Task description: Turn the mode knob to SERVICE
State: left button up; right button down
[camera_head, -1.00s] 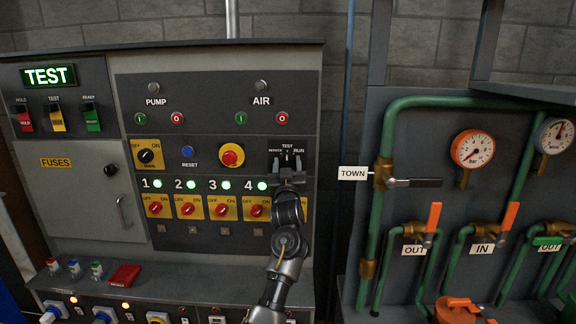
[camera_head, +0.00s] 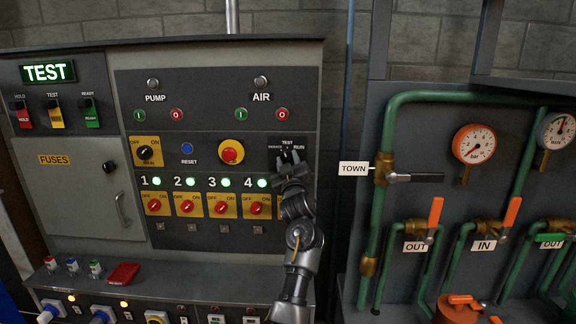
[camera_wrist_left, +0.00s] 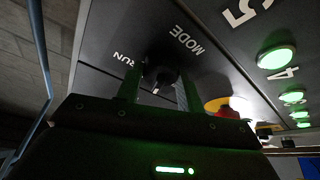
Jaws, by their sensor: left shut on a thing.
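The mode knob is a small dark knob (camera_wrist_left: 160,74) between the two fingers in the left wrist view, with a white mark pointing down in that picture. My left gripper (camera_head: 287,158) is shut on it at the right end of the panel, and it also shows in the left wrist view (camera_wrist_left: 158,88). The gripper leans to the left in the head view. SERVICE, TEST and RUN are printed around the knob's top; the gripper partly covers this area. The lit display (camera_head: 47,72) reads TEST. My right gripper is not in view.
A red stop button (camera_head: 231,151) on yellow sits left of the knob. Numbered red switches (camera_head: 257,206) with green lamps are below left. A pipe panel with a TOWN valve (camera_head: 400,178) stands to the right, past a narrow gap.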

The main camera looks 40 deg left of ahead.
pick_arm(q)
jog(key=n+g+b, duration=0.1)
jog(key=n, duration=0.2)
jog(key=n+g+b, duration=0.1)
jog(key=n+g, duration=0.1)
jog(key=n, duration=0.2)
jog(key=shift+w+d+r+y, duration=0.1)
jog(key=shift+y, duration=0.2)
jog(key=shift+n, duration=0.5)
jog(key=o, duration=1)
jog(key=shift+d, duration=0.1)
